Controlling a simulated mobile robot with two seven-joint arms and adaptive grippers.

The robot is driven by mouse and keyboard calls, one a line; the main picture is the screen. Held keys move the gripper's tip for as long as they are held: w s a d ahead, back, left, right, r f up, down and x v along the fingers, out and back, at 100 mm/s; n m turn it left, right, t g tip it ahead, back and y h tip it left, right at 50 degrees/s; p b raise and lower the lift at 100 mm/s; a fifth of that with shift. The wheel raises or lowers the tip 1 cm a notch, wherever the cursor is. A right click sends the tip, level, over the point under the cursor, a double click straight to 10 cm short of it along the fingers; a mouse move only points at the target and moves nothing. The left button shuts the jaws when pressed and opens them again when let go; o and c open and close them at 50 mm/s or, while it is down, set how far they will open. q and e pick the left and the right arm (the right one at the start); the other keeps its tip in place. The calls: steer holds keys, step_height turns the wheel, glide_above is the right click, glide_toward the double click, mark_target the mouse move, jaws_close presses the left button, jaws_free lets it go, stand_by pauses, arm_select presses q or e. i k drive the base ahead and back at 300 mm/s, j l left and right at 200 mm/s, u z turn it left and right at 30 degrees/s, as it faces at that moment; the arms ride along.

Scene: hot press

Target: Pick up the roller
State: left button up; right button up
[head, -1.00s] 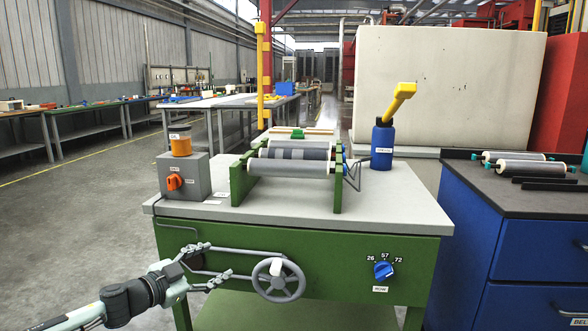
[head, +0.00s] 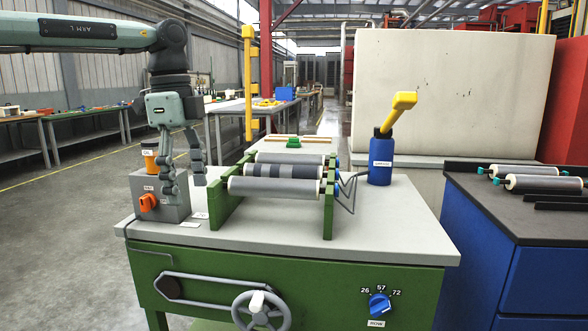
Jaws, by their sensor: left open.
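A grey roller (head: 274,187) lies across the front of the green frame (head: 221,202) on the press table. A roller with dark and light bands (head: 283,170) and another roller (head: 290,158) lie behind it. Spare pale rollers with teal ends lie on the dark cabinet top at the right, one nearer (head: 543,184) and one behind (head: 525,170). My left gripper (head: 184,183) points down, open and empty, over the grey control box, left of the green frame and apart from all rollers. My right gripper is out of view.
The grey box (head: 173,208) has an orange knob (head: 148,202) and an amber jar (head: 150,154) near my left gripper. A blue bottle (head: 381,158) with a yellow top stands right of the frame. The table front (head: 330,246) is clear, with a handwheel (head: 262,312) below.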

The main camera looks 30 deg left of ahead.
mark_target(255, 170)
steer(key=i, duration=1.2)
